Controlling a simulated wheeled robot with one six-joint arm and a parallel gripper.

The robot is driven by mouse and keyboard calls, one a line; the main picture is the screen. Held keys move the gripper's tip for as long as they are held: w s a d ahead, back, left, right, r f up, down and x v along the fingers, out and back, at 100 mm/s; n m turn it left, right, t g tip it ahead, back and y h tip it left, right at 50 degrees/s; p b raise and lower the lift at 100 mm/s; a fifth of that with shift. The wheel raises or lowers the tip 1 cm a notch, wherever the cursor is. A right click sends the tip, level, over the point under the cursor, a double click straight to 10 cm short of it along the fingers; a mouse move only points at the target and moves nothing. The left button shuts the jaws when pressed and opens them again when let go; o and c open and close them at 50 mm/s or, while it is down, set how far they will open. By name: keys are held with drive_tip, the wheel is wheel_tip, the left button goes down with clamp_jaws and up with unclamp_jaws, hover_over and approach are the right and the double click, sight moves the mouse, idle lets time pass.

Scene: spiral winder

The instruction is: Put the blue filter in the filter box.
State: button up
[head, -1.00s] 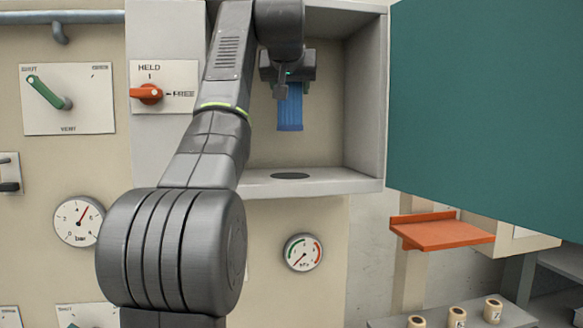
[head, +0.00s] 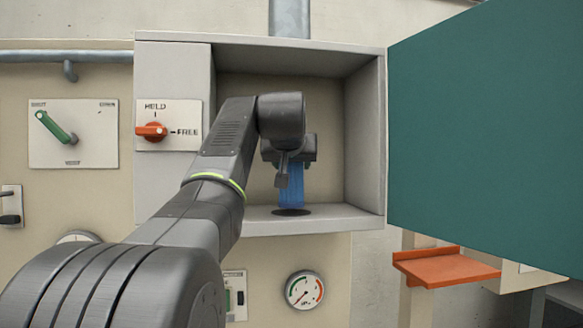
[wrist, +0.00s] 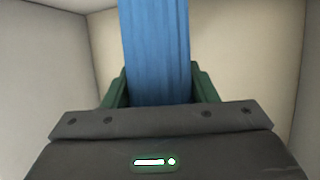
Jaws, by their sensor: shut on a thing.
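The blue filter (head: 291,186) is a ribbed, upright cylinder held inside the open grey filter box (head: 364,140). My gripper (head: 290,165) is shut on its upper part. In the wrist view the blue filter (wrist: 157,50) stands between the two green fingers of my gripper (wrist: 158,85). The filter's lower end is just over the dark round spot (head: 291,212) on the box floor; I cannot tell whether it touches. My wrist hides part of the filter's top.
The teal door (head: 485,130) stands open at the right. A red lever (head: 152,131) on the HELD/FREE plate points left, away from FREE. A green lever (head: 55,127) is further left. An orange shelf (head: 446,268) is at lower right. The box walls are close around my gripper.

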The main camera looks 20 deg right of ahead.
drive_tip(key=shift+f, duration=0.5)
drive_tip(key=shift+f, duration=0.15)
drive_tip(key=o, duration=1.1)
drive_tip(key=shift+o, duration=0.2)
drive_tip(key=shift+r, duration=0.2)
drive_tip(key=shift+s+a, duration=0.2)
drive_tip(key=shift+s, duration=0.15)
drive_tip(key=b+v, duration=0.2)
drive_tip(key=v, duration=0.9)
drive_tip(key=shift+a+r, duration=0.1)
drive_tip(key=shift+r, duration=0.05)
